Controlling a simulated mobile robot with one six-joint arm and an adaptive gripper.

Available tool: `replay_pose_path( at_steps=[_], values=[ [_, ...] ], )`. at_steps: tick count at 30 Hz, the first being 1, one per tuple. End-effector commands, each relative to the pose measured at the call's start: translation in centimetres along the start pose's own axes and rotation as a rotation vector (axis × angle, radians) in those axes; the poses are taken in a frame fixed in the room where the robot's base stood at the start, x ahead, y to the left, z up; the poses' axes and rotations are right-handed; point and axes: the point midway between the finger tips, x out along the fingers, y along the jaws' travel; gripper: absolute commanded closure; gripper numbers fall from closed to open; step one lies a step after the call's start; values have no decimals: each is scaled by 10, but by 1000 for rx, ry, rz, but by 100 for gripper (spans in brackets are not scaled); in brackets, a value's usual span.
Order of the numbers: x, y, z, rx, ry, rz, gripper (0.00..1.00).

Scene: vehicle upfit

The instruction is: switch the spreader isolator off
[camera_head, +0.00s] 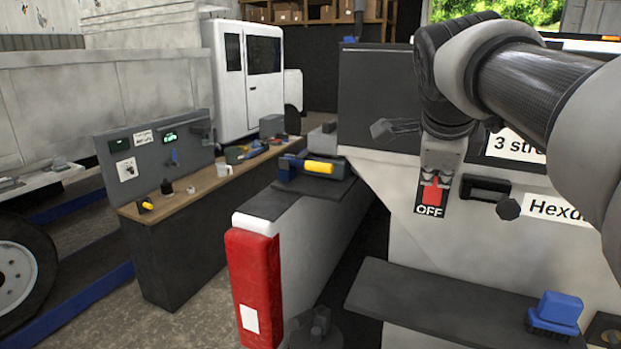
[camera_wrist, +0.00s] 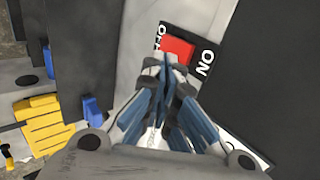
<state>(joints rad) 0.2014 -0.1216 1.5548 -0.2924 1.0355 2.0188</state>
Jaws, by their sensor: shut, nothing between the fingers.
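The spreader isolator is a red switch (camera_head: 431,192) on a black plate, set on the pale side of the spreader body. White OFF lettering shows below the red part in the head view; the plate's upper part is hidden behind my gripper (camera_head: 436,173). In the wrist view the red switch (camera_wrist: 178,49) lies between the OFF and ON letters. My gripper (camera_wrist: 164,66) is shut and empty, its fingertips right at the red part. I cannot tell whether they touch it, or which position the switch is in.
A black handle (camera_head: 485,187) and a dark knob (camera_head: 508,208) sit just right of the switch. Below is a dark shelf (camera_head: 440,305) with a blue brush (camera_head: 555,313). A red lamp unit (camera_head: 254,285) and a workbench (camera_head: 200,190) stand to the left.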

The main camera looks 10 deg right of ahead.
Motion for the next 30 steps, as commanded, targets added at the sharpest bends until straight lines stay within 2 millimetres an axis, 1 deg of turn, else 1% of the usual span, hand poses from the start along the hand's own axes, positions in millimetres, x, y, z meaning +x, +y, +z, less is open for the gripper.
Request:
replay_pose_path(
  at_steps=[1, 3, 6, 9, 12, 23, 26, 30],
  values=[
    [-10, -1, 0, -1, 1, 1, 100],
    [-23, -3, 0, -1, 2, 2, 100],
    [-39, -4, 0, -2, 2, 3, 100],
    [-50, -5, 0, -1, 2, 4, 100],
    [-55, -5, 0, -1, 3, 5, 100],
    [-56, -4, 0, -1, 4, 5, 100],
    [-54, -1, -1, 0, 3, 2, 100],
    [-48, 8, -5, 0, 4, -6, 100]
  ],
)
